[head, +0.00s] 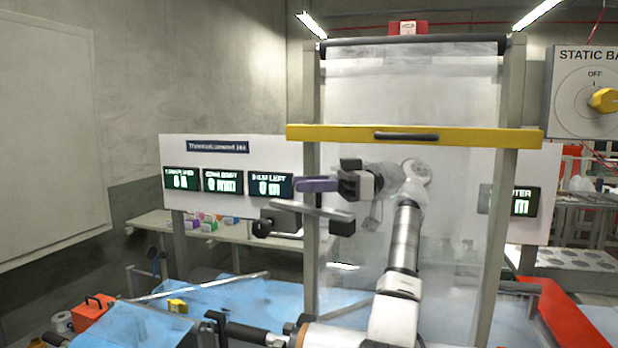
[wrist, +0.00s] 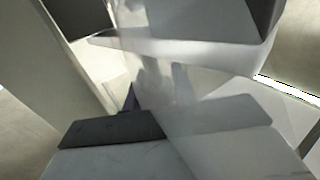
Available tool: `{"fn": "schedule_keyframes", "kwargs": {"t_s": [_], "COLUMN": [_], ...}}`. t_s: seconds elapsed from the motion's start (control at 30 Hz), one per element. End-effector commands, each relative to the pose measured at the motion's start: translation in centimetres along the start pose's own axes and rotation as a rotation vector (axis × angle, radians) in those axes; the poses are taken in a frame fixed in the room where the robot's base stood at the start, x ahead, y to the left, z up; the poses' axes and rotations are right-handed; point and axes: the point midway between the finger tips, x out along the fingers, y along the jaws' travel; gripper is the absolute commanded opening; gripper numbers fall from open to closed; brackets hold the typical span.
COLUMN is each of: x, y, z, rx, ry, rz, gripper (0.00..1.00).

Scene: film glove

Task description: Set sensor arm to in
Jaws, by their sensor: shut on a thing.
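What looks like the sensor arm shows in the head view as a short purple bar (head: 316,185) in front of the frame's left post. My gripper (head: 349,184) is at its right end, with dark fingers closed there. The fingers hide the bar's right end, and its mounting cannot be made out. In the wrist view my gripper's grey finger pads (wrist: 185,85) fill much of the picture, with pale, see-through film between and behind them.
A tall frame carries clear film (head: 455,220) behind my arm, with a yellow crossbar (head: 300,134) above. A grey bar with black ends (head: 311,209) lies just below the purple bar. Display panels (head: 223,181) stand left. A yellow dial knob (head: 604,100) is at far right.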

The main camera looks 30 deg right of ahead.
Motion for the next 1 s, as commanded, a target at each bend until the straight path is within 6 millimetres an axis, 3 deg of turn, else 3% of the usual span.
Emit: {"fn": "schedule_keyframes", "kwargs": {"t_s": [0.6, 0.63, 0.7, 0.8, 1.0], "x": [0.09, 0.09, 0.09, 0.06, 0.0], "y": [0.07, 0.07, 0.07, 0.08, 0.08], "z": [-0.09, -0.09, -0.08, -0.05, -0.02], "rx": [-0.004, -0.004, -0.004, -0.003, -0.002], "ry": [-0.004, -0.004, -0.004, -0.003, -0.003], "rz": [-0.033, -0.033, -0.033, -0.033, -0.032], "gripper": [0.0, 0.28, 0.37, 0.49, 0.49]}}
